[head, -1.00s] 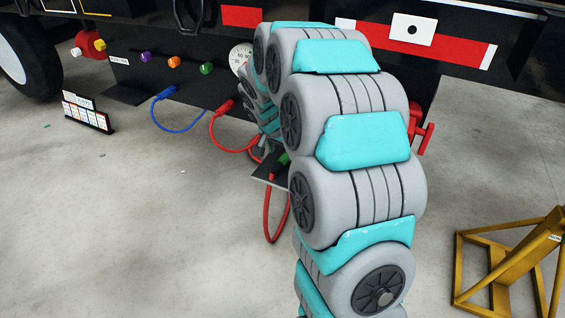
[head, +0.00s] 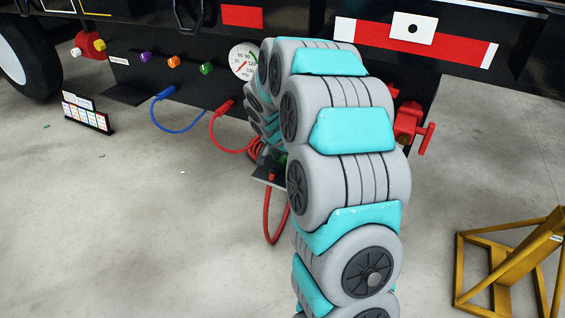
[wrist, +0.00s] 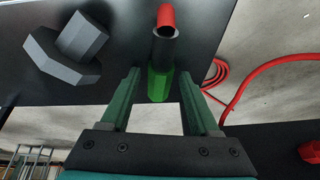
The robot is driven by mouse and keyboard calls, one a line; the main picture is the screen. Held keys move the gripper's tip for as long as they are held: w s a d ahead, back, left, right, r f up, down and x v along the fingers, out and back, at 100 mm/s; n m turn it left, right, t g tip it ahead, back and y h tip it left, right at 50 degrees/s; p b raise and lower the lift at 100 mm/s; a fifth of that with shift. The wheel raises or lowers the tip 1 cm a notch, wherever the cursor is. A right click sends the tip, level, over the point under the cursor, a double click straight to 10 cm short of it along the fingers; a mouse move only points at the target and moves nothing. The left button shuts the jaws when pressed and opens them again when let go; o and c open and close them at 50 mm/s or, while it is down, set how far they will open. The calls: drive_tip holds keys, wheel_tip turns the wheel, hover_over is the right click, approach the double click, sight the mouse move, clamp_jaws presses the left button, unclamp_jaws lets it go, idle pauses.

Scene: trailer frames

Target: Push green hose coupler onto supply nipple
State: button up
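The green coupler (wrist: 160,84) shows in the wrist view, with a dark sleeve and a red end beyond it. My gripper (wrist: 161,72) is open, its two green fingers on either side of the coupler with gaps visible. In the head view my arm hides the gripper; only a bit of green coupler (head: 282,160) shows beside it, at a small dark shelf (head: 268,182). On the panel, purple (head: 145,57), orange (head: 174,62) and green (head: 207,68) fittings stick out in a row; I cannot tell which is the supply nipple.
A grey hex-shaped fitting (wrist: 72,50) sits left of the fingers. A red hose (head: 268,222) loops below the shelf. Blue (head: 170,125) and red (head: 225,145) hoses hang from the panel near a gauge (head: 243,62). A yellow stand (head: 510,265) is at right.

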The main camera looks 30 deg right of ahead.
sight(282, 159)
clamp_jaws()
idle(0.4)
wheel_tip(282, 159, up, 10)
drive_tip(key=p, duration=0.1)
idle(0.4)
drive_tip(key=a+r+n+t+y, duration=0.1)
drive_tip(key=a+n+y, duration=0.3)
drive_tip(key=a+n, duration=0.7)
drive_tip(key=a+r, duration=0.1)
drive_tip(key=a, duration=0.5)
drive_tip(key=shift+w+a+n, duration=0.15)
drive_tip(key=shift+n, duration=0.25)
drive_tip(key=shift+r, duration=0.1)
